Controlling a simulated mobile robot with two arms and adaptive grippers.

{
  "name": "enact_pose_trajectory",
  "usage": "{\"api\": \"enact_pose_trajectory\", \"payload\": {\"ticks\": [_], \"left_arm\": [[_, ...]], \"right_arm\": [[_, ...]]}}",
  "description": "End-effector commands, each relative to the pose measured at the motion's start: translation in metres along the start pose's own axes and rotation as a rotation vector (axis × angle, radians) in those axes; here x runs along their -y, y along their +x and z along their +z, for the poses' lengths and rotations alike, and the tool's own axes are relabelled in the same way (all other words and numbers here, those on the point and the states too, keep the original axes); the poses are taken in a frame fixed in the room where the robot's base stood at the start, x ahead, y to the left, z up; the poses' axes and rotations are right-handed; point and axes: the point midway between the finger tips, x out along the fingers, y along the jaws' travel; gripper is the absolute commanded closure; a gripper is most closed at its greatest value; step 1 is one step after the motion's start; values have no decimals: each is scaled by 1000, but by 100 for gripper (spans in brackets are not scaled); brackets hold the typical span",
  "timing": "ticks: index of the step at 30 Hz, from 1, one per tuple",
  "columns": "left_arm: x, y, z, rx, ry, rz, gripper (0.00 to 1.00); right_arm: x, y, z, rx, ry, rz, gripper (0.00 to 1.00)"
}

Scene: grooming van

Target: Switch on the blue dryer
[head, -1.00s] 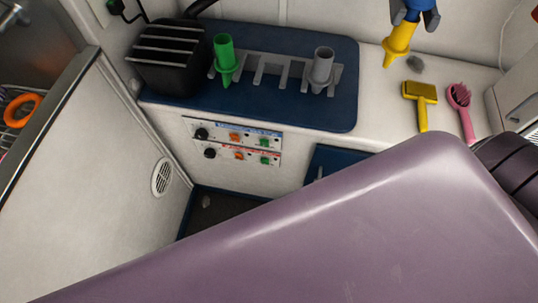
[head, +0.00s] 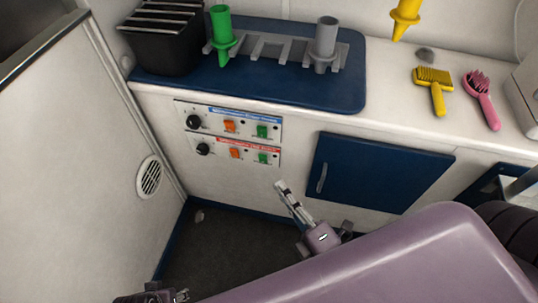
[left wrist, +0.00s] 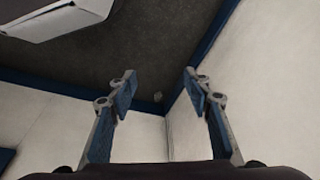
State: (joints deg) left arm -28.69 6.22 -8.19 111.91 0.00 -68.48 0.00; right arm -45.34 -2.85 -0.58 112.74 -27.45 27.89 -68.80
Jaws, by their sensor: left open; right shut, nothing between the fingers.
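The control panel has a blue-labelled upper strip (head: 252,120) and a red-labelled lower strip (head: 255,149) on the white counter front. The upper strip has a black knob (head: 194,121), an orange switch (head: 230,126) and a green switch (head: 262,131). The lower strip has the same kinds of controls. My right gripper (head: 281,186) is shut and empty, pointing up, below and right of the panel and apart from it in the picture. My left gripper (left wrist: 158,85) is open and empty above the dark floor; only a part of it shows at the head view's bottom edge.
A black slatted box (head: 160,38), a green nozzle (head: 221,35) and a grey nozzle (head: 325,42) stand on the blue mat (head: 290,94). Yellow and pink brushes lie at right. A blue cabinet door (head: 375,172) is below.

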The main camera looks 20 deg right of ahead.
Motion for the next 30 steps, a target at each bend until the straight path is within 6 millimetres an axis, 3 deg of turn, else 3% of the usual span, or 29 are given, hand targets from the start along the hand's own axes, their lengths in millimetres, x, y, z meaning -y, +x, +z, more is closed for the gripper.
{"api": "enact_pose_trajectory", "payload": {"ticks": [6, 19, 23, 30], "left_arm": [[1, -8, -4, -7, -1, -1, 54], [1, -9, -4, -7, -1, -1, 54], [1, -10, -4, -8, -1, -1, 54], [0, -14, -6, -9, -1, -1, 54]], "right_arm": [[-23, -1, 0, -6, -84, 61, 100], [-24, 6, 0, -6, -83, 61, 100], [-26, 24, 0, -7, -83, 64, 100], [-29, 73, 0, -7, -84, 65, 100]]}}
